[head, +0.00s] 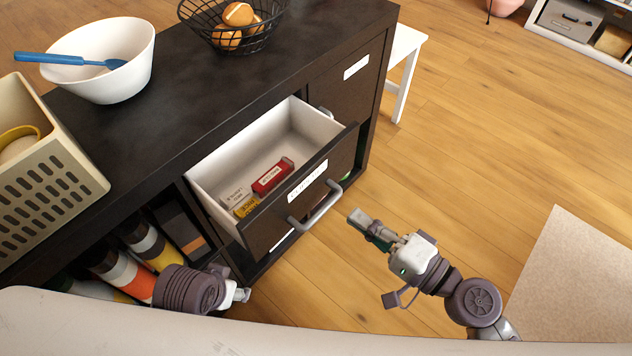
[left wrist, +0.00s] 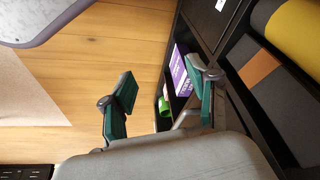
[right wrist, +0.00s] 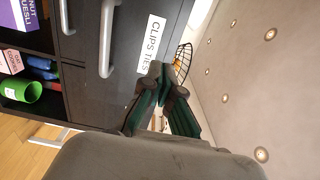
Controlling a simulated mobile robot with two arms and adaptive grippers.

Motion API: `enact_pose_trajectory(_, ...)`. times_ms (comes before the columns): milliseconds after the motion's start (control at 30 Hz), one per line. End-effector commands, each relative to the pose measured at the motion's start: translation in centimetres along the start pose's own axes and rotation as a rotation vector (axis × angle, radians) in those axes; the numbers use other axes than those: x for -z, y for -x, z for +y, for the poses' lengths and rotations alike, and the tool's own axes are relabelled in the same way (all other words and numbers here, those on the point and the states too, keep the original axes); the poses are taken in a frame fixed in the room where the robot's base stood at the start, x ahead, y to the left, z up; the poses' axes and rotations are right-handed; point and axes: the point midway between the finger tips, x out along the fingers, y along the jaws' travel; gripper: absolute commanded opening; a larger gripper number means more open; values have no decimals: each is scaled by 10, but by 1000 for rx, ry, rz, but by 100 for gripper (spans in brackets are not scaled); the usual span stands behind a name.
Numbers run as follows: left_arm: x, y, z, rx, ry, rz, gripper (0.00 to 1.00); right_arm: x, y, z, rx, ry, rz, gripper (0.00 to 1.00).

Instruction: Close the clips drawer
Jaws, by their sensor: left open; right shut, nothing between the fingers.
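The clips drawer (head: 262,232) is pulled out of the dark cabinet, with its white interior showing small boxes inside. Its grey bar handle (head: 318,208) is on the front. In the right wrist view the drawer front (right wrist: 128,75) carries a label reading "CLIPS TIES" (right wrist: 152,42). My right gripper (head: 360,222) is shut and empty, just right of the handle in the head view and apart from it; its fingers (right wrist: 160,85) meet in the right wrist view. My left gripper (head: 240,295) is low beside the cabinet; its fingers (left wrist: 162,100) are spread and empty.
On the cabinet top (head: 170,120) stand a white bowl (head: 112,80) with a blue utensil, a wire basket (head: 215,12) and a slotted beige bin (head: 50,185). Bottles and a dark box fill the open compartment below. Wooden floor to the right is clear up to a rug (head: 580,280).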

Motion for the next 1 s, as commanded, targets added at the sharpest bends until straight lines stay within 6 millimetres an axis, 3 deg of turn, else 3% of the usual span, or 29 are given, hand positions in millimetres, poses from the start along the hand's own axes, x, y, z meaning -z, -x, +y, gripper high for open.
enact_pose_trajectory(500,-29,-95,5,-9,-8,-55,60,0,-80,-2,0,0,1,0)
enact_pose_trajectory(700,-39,-112,6,-11,-10,-63,60,0,-102,0,-1,1,1,0)
enact_pose_trajectory(1000,-41,-117,6,-11,-11,-64,60,0,-108,2,-2,1,0,0)
